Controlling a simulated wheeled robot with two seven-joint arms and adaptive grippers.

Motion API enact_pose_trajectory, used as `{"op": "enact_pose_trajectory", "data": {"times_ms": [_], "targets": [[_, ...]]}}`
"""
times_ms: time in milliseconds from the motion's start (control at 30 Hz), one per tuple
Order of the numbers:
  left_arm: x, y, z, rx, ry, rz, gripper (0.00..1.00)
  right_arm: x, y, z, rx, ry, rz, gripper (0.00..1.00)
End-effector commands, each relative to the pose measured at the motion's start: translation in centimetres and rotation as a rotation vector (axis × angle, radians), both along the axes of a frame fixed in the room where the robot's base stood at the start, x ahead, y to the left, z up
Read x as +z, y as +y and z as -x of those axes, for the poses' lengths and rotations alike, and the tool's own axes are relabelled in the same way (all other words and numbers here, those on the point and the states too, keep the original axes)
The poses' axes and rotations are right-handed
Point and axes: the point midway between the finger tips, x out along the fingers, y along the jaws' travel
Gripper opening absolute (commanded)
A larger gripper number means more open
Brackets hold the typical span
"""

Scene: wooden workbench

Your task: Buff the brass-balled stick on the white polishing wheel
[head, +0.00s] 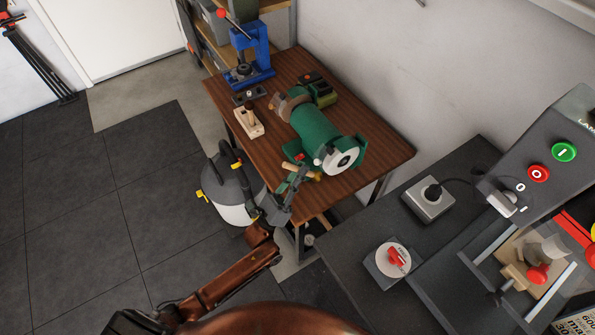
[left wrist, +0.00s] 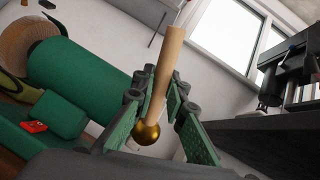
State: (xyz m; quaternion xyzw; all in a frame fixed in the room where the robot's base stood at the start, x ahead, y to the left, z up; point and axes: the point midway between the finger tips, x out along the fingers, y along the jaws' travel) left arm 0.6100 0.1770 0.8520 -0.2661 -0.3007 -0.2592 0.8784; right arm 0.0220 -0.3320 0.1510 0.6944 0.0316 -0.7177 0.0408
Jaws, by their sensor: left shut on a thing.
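The green polishing machine (head: 313,125) stands on the wooden workbench, with the white polishing wheel (head: 343,159) at its near right end. My left gripper (head: 299,174) is just left of the wheel, shut on the wooden stick (head: 289,167). In the left wrist view the stick (left wrist: 166,70) stands slightly tilted between the green finger pads (left wrist: 160,108). The ball looks apart from the wheel in the head view, but I cannot be sure. The white wheel cannot be made out in the wrist view.
A blue press (head: 250,55) stands at the bench's far left corner. A wooden block (head: 248,122) lies near the left edge.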

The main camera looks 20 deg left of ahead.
Motion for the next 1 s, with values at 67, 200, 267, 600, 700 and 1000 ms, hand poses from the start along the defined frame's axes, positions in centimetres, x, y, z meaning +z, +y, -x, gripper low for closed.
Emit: {"op": "enact_pose_trajectory", "data": {"times_ms": [67,200,267,600,700,1000], "targets": [[0.05,0.0,0.02,0.0,-0.001,0.0,0.0,0.01,-0.02,0.01,0.0,0.0,0.0,0.0],[0.04,0.0,0.03,0.0,-0.001,0.0,0.0,0.01,-0.01,-0.03,0.0,-0.001,0.0,0.0],[0.04,0.01,0.02,0.0,-0.001,0.0,0.0,0.01,-0.01,-0.04,0.0,-0.001,0.0,0.0],[0.03,-0.14,-0.17,0.0,-0.001,0.0,0.0,-0.03,-0.01,-0.03,0.0,-0.001,0.0,0.0],[0.04,-0.21,-0.25,0.0,-0.002,0.0,0.0,-0.04,-0.01,-0.01,0.0,-0.001,0.0,0.0],[0.04,-0.41,-0.52,0.0,-0.002,0.0,0.0,-0.09,-0.01,0.08,0.0,0.001,0.0,0.0]]}}
